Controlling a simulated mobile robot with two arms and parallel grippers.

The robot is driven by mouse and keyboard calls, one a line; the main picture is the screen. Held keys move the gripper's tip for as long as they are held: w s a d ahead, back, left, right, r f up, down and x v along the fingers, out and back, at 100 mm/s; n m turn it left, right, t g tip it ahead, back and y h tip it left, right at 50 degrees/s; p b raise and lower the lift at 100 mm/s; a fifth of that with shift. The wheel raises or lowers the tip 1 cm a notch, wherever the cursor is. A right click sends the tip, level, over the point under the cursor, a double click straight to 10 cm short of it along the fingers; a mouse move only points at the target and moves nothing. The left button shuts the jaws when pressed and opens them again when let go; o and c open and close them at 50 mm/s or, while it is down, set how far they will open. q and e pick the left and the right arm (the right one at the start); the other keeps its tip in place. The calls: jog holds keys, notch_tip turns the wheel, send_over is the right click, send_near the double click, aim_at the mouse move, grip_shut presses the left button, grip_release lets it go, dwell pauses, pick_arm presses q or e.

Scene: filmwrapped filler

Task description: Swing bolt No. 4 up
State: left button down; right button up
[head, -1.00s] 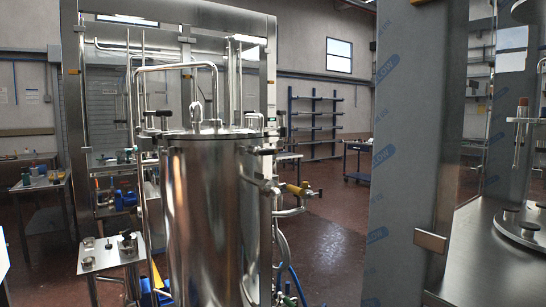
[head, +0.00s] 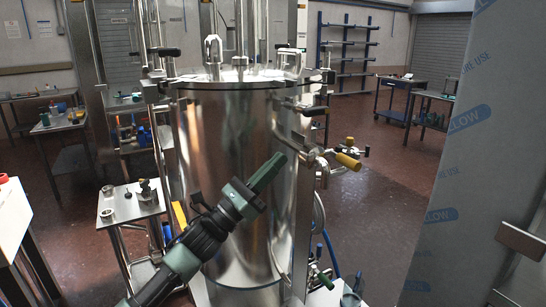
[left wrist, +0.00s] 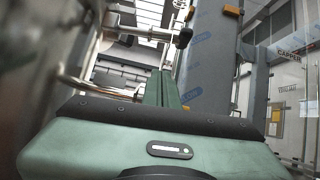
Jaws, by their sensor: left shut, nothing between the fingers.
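The steel vessel (head: 225,150) stands upright in the middle of the head view with its lid (head: 240,80) on. Dark-ended bolts show at its rim, one jutting out at the right side (head: 312,110) and one higher up (head: 327,76). No number is readable, so I cannot tell which is No. 4. My left gripper (head: 268,172) is shut and empty, in front of the vessel's wall below the rim, pointing up and right. In the left wrist view its green fingers (left wrist: 162,90) are together, and a dark-ended rod (left wrist: 182,38) shows beyond them. My right gripper is not in view.
A yellow-handled valve (head: 347,160) sticks out at the vessel's right. A small side table (head: 132,208) with metal parts stands at the left. A film-covered steel panel (head: 455,160) fills the right side. Open floor (head: 375,205) lies between the vessel and panel.

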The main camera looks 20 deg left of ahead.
pick_arm(q)
jog(key=w+d+r+p, duration=0.2)
jog(key=w+r+p, duration=0.3)
jog(key=r, duration=0.2)
jog(key=shift+w+d+r, duration=0.15)
jog(key=shift+w+d, duration=0.05)
jog(key=shift+d, duration=0.2)
